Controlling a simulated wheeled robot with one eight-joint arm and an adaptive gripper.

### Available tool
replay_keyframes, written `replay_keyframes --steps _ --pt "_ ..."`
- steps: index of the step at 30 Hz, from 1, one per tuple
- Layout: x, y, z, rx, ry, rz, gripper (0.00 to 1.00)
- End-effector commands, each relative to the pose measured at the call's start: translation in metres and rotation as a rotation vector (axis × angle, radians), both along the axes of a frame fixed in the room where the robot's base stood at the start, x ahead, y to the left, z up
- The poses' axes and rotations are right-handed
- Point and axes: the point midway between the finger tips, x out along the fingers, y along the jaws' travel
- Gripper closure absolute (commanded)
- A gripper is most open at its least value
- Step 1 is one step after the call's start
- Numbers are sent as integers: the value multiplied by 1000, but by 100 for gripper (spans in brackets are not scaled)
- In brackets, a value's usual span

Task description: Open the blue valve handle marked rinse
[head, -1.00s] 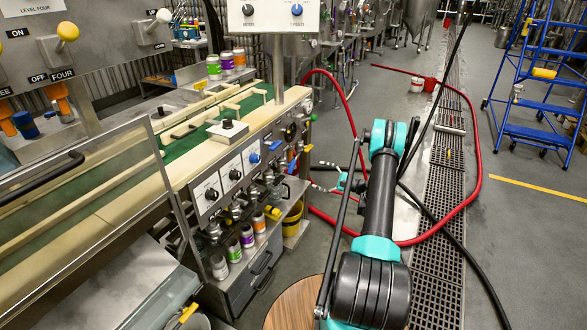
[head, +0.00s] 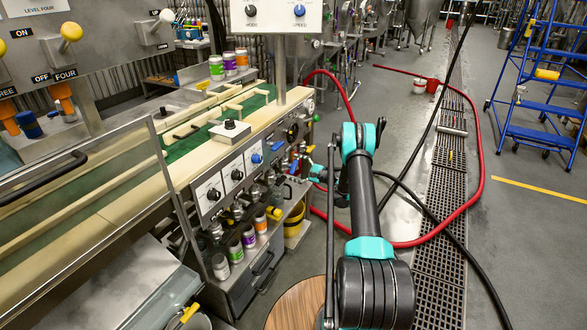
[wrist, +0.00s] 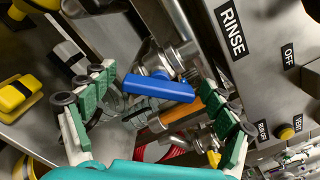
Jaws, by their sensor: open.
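The blue valve handle (wrist: 158,87) shows in the wrist view as a flat blue bar on a metal valve, lying almost level across the picture. A RINSE label (wrist: 232,35) is on the grey panel to its upper right. My gripper (wrist: 153,76) is open, its green-padded fingers on either side of the handle in the picture, with no clear contact. In the head view my gripper (head: 308,172) is at the right end of the machine front, small and partly hidden by my wrist.
A yellow handle (wrist: 18,93) is at the left of the wrist view. Cans (head: 236,249) stand on the ledge below the control panel (head: 237,172).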

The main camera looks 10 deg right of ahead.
Motion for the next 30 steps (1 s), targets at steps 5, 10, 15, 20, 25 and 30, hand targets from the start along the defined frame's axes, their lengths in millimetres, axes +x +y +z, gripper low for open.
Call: replay_keyframes --steps 5,10,15,20,25,30 --pt "0 0 0 0 0 0 14" --pt "0 0 0 0 0 0 26" --pt "0 0 0 0 0 0 47" --pt "0 0 0 0 0 0 64" --pt "0 0 0 -8 -11 0 64" --pt "0 0 -1 -39 -54 0 64"
